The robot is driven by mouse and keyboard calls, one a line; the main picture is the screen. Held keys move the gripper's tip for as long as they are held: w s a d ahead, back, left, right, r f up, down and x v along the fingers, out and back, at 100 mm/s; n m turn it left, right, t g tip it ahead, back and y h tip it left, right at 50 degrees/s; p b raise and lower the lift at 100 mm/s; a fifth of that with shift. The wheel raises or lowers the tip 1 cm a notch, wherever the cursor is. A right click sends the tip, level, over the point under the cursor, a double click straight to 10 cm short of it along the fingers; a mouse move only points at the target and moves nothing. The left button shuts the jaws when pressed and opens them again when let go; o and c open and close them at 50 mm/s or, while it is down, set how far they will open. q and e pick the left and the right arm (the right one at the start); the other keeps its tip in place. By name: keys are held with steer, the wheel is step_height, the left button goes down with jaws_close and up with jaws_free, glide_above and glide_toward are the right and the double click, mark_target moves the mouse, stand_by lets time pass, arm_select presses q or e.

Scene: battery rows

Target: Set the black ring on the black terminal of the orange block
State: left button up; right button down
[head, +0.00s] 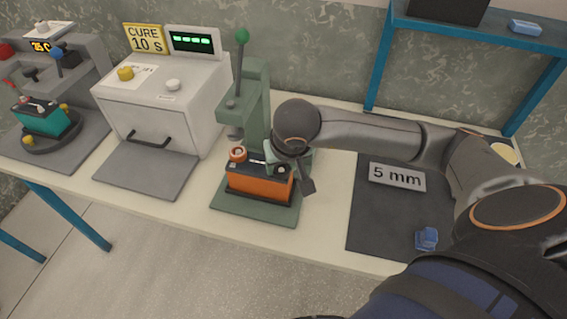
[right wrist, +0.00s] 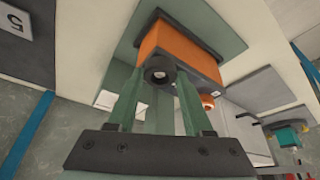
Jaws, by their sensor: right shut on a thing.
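The orange block (head: 258,188) stands on the green press base (head: 240,212). An orange ring (head: 237,154) sits at the left end of its dark top; it also shows in the right wrist view (right wrist: 208,102). My right gripper (head: 283,168) is at the block's right end. In the right wrist view its green fingers (right wrist: 158,84) are shut on the black ring (right wrist: 149,75), right beside the block's top. Something pale shows through the ring's hole. The black terminal is hidden, and I cannot tell whether the ring touches it. My left gripper is not in view.
The press column (head: 257,100) with its green-knobbed lever rises behind the block. A white curing box (head: 165,95) stands to the left, beyond it a fixture with a teal block (head: 42,118). A dark mat (head: 375,225) with a "5 mm" plate (head: 397,177) and blue piece (head: 427,239) lies right.

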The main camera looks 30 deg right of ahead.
steer(key=shift+f, duration=0.15)
steer(key=c, duration=0.8)
jaws_free()
steer(key=o, duration=0.5)
steer(key=shift+r, duration=0.2)
steer(key=v, duration=1.2)
steer(key=shift+p, duration=0.45)
